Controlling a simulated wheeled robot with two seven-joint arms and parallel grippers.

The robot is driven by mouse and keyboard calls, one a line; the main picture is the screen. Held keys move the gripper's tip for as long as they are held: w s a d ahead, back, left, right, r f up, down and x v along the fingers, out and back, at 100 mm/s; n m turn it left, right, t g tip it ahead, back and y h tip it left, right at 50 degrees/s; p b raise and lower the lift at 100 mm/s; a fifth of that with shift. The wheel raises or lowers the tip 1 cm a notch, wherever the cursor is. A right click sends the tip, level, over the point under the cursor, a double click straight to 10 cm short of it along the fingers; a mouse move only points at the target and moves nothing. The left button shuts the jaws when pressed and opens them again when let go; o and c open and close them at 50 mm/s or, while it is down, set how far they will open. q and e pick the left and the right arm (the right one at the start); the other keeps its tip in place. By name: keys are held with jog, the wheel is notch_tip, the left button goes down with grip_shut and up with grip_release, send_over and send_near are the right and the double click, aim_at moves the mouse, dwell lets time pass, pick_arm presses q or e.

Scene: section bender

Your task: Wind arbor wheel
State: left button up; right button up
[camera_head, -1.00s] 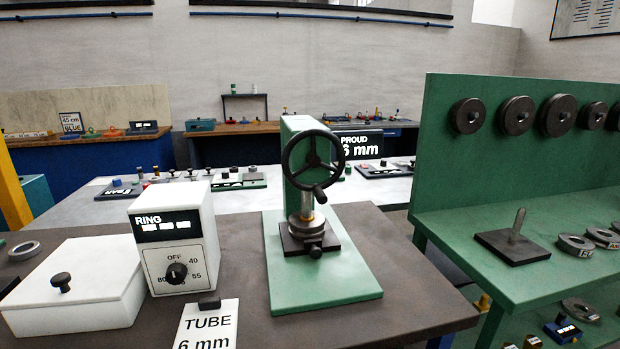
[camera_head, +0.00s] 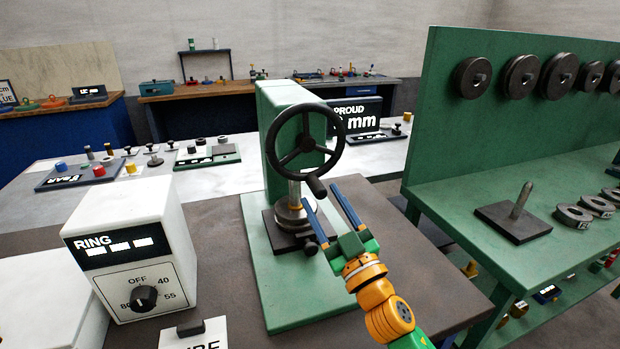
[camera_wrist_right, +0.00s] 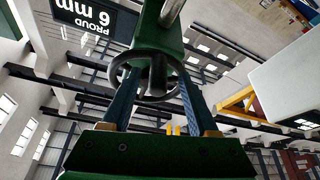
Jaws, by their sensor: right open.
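The arbor press (camera_head: 284,150) is green and stands on a green base plate (camera_head: 285,292) on the brown bench. Its dark handwheel (camera_head: 303,113) faces me, with a crank knob (camera_head: 316,187) at its lower right. My right gripper (camera_head: 322,193) is open and empty, its two blue fingers pointing up toward the wheel's lower part. In the right wrist view, the wheel (camera_wrist_right: 157,93) shows beyond and between the open fingers (camera_wrist_right: 154,92); I cannot tell whether they touch it. My left gripper is not in view.
A white RING control box (camera_head: 132,248) stands left of the press. A green rack (camera_head: 520,130) with hanging dark discs and an upright pin plate (camera_head: 514,222) is at right. Bare brown bench lies right of the base. A white table (camera_head: 220,182) is behind.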

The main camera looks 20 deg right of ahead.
aim_at(311, 149)
jog(key=shift+w+r, duration=0.45)
jog(key=shift+r, duration=0.3)
jog(key=shift+w+a+r, duration=0.1)
jog(key=shift+w+r, duration=0.1)
jog(key=shift+w, duration=0.15)
jog(key=shift+w+a+f, duration=0.15)
jog(key=shift+w+f, duration=0.05)
jog(key=shift+w, duration=0.65)
jog(key=shift+s, duration=0.2)
grip_shut()
jog(key=shift+r, duration=0.1)
